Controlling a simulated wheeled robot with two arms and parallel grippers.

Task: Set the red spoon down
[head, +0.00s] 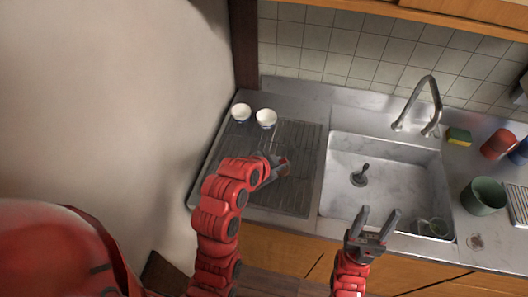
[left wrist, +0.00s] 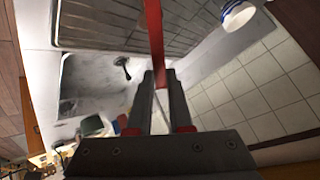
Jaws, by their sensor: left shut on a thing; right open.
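The red spoon (left wrist: 153,35) is held between the fingers of my left gripper (left wrist: 160,78) in the left wrist view, and its red length runs up past the fingertips. In the head view my left gripper (head: 272,160) is over the ribbed metal drainboard (head: 300,139) left of the sink. Only a small reddish part of the spoon (head: 284,166) shows there; the gripper hides the rest. I cannot tell whether the spoon touches the drainboard. My right gripper (head: 377,221) is open and empty, over the front of the sink.
Two white cups (head: 241,112) stand at the drainboard's back left. The sink (head: 345,165) has a tall faucet (head: 433,100). A sponge (head: 459,136), a red cup (head: 497,144) and a green pot (head: 484,195) are at the right. The drainboard around my left gripper is clear.

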